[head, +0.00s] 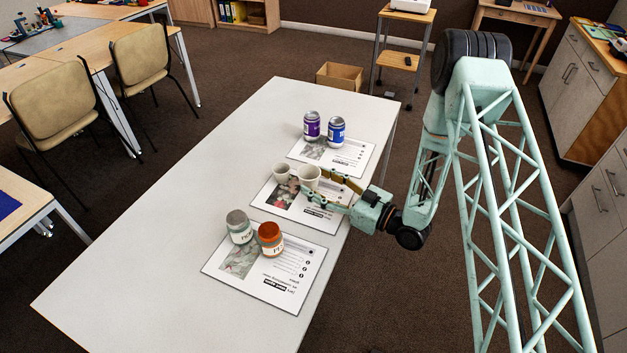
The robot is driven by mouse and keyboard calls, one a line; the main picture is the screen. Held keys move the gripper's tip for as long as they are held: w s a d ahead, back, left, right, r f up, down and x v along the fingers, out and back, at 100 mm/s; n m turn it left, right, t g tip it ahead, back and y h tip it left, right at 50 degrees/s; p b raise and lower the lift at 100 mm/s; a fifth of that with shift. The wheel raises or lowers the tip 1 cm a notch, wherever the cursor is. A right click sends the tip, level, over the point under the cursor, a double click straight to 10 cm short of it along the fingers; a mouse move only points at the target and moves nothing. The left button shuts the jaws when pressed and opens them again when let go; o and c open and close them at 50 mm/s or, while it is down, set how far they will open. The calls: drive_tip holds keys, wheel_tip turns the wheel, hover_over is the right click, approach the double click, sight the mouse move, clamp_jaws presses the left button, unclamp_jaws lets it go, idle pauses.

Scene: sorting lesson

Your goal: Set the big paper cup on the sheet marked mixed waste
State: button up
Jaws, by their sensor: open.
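My gripper (313,183) reaches in from the right and is open. Its fingers are on either side of the bigger cup's lower part; whether they touch it cannot be told. The cup looks upright, and its base is partly hidden by the gripper. A far sheet (352,157) and a near sheet (285,292) also lie on the table; their headings are too small to read.
A purple can (312,126) and a blue can (336,131) stand on the far sheet. The white table (150,235) is clear to the left.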

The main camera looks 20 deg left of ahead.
drive_tip(key=shift+p+v, duration=0.65)
drive_tip(key=shift+v, duration=4.35)
drive_tip(key=shift+r, duration=0.15)
